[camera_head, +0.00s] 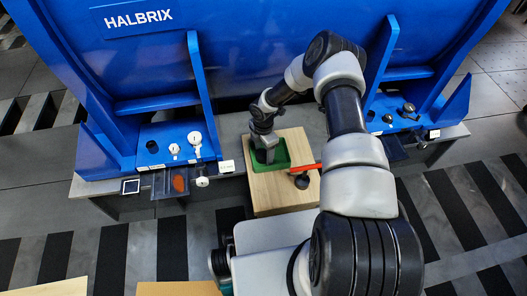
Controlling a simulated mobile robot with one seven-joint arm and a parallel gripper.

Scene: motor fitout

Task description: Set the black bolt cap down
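My gripper (266,155) points down into a green tray (284,163) on a wooden block in the middle. Its fingertips are small and partly lost against the tray, so I cannot tell whether they are open or hold anything. A dark round piece (302,182) sits on the right part of the wooden block, below a red bar. Black caps also show on the blue motor's feet: one on the left foot (152,147) and several on the right, including one cap (387,119) and another cap (408,108). I cannot tell which is the task's bolt cap.
The big blue HALBRIX motor (250,45) fills the back. White caps (194,138) stand on its left foot. The wooden block (272,190) has bare wood at its front. A red bar (303,168) lies across its right side. My arm covers the area right of the block.

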